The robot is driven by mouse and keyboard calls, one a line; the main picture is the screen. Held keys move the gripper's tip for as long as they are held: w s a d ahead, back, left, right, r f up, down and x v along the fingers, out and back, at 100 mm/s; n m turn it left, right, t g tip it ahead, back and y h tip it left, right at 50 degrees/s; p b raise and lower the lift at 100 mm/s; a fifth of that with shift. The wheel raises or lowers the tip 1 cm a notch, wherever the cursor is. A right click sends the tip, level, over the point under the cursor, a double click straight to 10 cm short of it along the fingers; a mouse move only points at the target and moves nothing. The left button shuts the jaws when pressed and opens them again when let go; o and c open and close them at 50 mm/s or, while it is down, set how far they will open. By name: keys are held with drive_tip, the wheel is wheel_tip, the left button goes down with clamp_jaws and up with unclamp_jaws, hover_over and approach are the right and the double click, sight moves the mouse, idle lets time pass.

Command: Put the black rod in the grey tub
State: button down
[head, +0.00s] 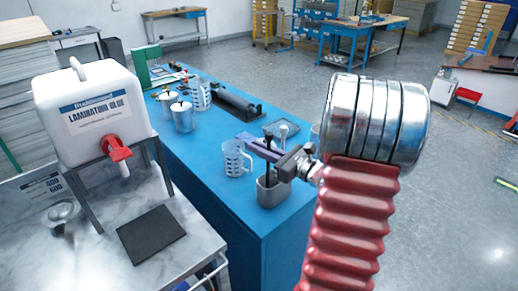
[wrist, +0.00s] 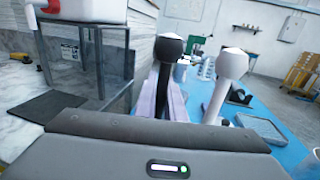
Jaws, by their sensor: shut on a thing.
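My gripper (head: 264,149), with lilac fingers, is shut on the black rod (head: 268,165). The rod is upright, and its lower end shows at the mouth of the grey tub (head: 272,194). I cannot tell how deep it reaches, as the tub wall hides the inside. The tub stands near the front end of the blue bench. In the wrist view the black rod (wrist: 163,85) shows with its rounded head between my fingers. The tub is not seen there.
A clear measuring jug (head: 236,159) stands just left of the tub. A white rod (head: 284,132) stands behind my gripper, beside a grey tray. Metal pots (head: 182,116) are further back on the bench (head: 225,205).

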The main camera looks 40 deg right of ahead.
drive_tip(key=shift+f, duration=0.15)
drive_tip(key=c, duration=1.8)
unclamp_jaws()
drive_tip(key=shift+c, duration=0.2)
drive_tip(key=v, duration=1.2)
drive_tip(key=shift+a+r, duration=0.15)
drive_tip(key=shift+r, duration=0.1)
